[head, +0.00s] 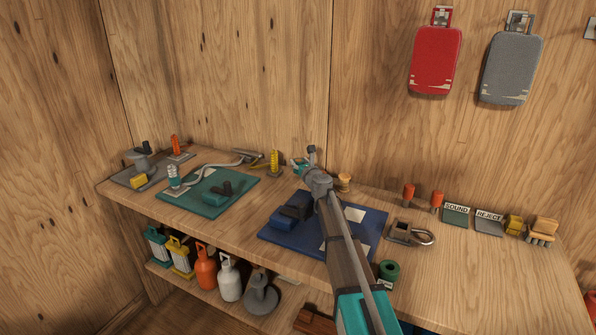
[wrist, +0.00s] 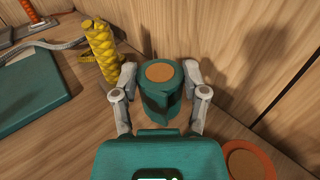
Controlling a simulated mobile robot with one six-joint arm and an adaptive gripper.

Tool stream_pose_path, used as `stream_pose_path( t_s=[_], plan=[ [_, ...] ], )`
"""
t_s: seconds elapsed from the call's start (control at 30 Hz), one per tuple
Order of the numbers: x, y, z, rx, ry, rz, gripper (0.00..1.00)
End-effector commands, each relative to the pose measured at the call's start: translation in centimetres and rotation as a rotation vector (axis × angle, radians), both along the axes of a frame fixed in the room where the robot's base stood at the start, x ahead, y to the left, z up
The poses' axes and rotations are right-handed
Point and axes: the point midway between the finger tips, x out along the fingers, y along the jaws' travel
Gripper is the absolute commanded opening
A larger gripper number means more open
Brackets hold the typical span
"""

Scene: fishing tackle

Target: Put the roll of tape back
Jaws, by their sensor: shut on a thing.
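My gripper (wrist: 160,70) is shut on a dark teal cylinder (wrist: 152,108) with a flat orange-brown round top, one finger on either side. No open hole shows in its top. In the head view the gripper (head: 307,164) is at the back of the bench, and only a small teal part of the held cylinder (head: 296,164) shows. A dark green roll (head: 389,269) with a hole in its middle, looking like a roll of tape, stands near the bench's front edge, right of the blue mat (head: 278,236) and apart from my gripper.
A yellow ridged piece (wrist: 101,46) stands left of the held cylinder. The wooden wall is close behind. A teal mat (head: 243,183), a metal clip (head: 405,234) and SOUND and REJECT plates (head: 456,218) are on the bench. The right front is clear.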

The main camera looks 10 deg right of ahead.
Motion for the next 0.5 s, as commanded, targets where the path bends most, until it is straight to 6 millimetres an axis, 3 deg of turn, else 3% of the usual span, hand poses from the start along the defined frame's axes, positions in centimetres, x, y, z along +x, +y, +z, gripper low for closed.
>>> stream_pose_path(
  t_s=[0.13,0.5],
  plan=[
    [0.00,0.00,-1.28,0.000,0.000,0.000,0.01],
    [-0.01,-0.01,-1.34,0.000,0.000,0.000,0.01]
  ],
)
